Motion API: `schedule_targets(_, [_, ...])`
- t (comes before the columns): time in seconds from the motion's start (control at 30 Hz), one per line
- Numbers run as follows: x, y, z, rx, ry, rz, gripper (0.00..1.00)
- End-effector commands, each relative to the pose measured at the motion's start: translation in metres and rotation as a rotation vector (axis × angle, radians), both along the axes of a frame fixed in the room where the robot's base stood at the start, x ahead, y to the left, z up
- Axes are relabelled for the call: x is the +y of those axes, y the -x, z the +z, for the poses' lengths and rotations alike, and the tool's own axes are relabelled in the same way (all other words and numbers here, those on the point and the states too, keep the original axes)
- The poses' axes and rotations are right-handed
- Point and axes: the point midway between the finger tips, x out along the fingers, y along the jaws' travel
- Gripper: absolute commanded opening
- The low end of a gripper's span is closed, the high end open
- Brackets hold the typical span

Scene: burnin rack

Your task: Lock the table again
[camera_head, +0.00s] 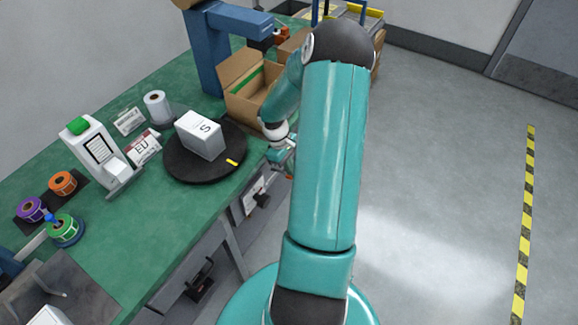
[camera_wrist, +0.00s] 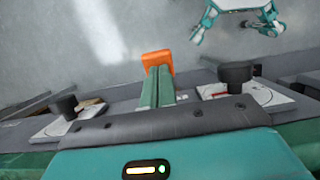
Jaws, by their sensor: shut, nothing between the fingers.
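A black round turntable (camera_head: 176,166) with a yellow mark near its right rim lies on the green bench (camera_head: 172,228). A white box (camera_head: 202,135) marked S stands on it. My gripper (camera_head: 280,157) is just right of the turntable, at the bench's front edge, partly hidden by my arm. In the wrist view my gripper (camera_wrist: 156,88) shows narrow green fingers close together, shut. An orange block (camera_wrist: 157,61) shows at their far end; I cannot tell whether it is separate from them. No lock is clearly identifiable.
Two black knobs (camera_wrist: 65,106) (camera_wrist: 237,74) stand on light plates along the bench front. An open cardboard box (camera_head: 245,88) is behind the turntable. A label printer (camera_head: 98,150) and label rolls (camera_head: 62,183) are left. The floor (camera_head: 430,200) at right is free.

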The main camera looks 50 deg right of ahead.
Motion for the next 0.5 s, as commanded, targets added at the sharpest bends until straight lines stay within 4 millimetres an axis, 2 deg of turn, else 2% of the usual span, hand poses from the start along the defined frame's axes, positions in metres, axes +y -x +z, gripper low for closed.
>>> schedule_targets(0.5, [-0.002, 0.017, -0.024, -0.28, -0.026, -0.005, 0.0])
